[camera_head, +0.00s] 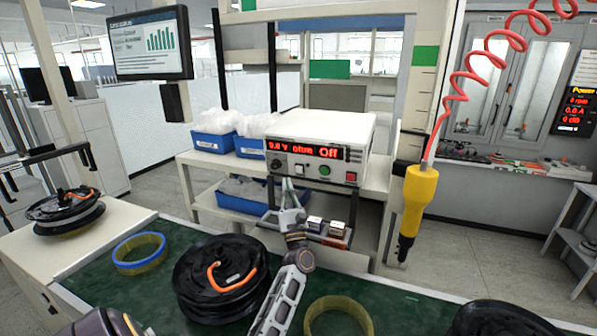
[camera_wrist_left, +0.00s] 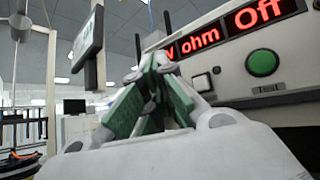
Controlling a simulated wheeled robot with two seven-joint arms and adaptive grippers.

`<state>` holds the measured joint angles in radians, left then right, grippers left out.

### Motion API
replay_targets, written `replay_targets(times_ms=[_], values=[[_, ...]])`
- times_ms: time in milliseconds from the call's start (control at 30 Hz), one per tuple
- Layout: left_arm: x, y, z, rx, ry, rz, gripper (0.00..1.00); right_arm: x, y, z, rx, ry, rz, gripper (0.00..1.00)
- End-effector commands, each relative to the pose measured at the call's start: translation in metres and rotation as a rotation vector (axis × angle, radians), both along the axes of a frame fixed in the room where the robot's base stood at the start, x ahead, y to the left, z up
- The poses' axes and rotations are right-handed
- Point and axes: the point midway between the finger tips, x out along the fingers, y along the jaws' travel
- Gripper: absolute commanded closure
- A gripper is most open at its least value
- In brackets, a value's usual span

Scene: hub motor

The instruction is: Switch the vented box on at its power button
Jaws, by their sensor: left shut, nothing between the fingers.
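The white box (camera_head: 330,128) stands on the shelf bench, its red display (camera_head: 305,149) reading "Off". Its front has a dark knob (camera_head: 276,165), a pale square button (camera_head: 300,170), a round green button (camera_head: 325,171) and a red square button (camera_head: 351,177). My left gripper (camera_head: 287,186) is shut and empty, its tips in front of the lower left of the panel. In the left wrist view its tips (camera_wrist_left: 155,64) appear left of the pale square button (camera_wrist_left: 202,82) and the green button (camera_wrist_left: 262,63); contact cannot be told. My right gripper is out of view.
Blue bins (camera_head: 212,142) stand left of the box. A yellow screwdriver (camera_head: 417,200) hangs at right on a red coiled cord. Black hub motors (camera_head: 220,275), a blue ring (camera_head: 139,253) and a yellow ring (camera_head: 338,304) lie on the green-topped table. A monitor (camera_head: 150,45) is at upper left.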

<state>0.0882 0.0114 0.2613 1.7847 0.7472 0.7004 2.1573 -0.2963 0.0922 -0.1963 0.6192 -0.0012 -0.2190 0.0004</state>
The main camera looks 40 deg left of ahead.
Motion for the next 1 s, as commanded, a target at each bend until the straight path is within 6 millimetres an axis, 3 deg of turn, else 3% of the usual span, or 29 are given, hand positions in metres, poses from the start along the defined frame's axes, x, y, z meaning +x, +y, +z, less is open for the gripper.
replay_targets(times_ms=[567,1000], values=[[0.046,0.015,0.006,0.001,-0.002,-0.001,1.00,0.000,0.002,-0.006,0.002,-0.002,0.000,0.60],[0.066,0.021,0.010,0.000,-0.002,0.000,1.00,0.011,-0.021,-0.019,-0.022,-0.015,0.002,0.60]])
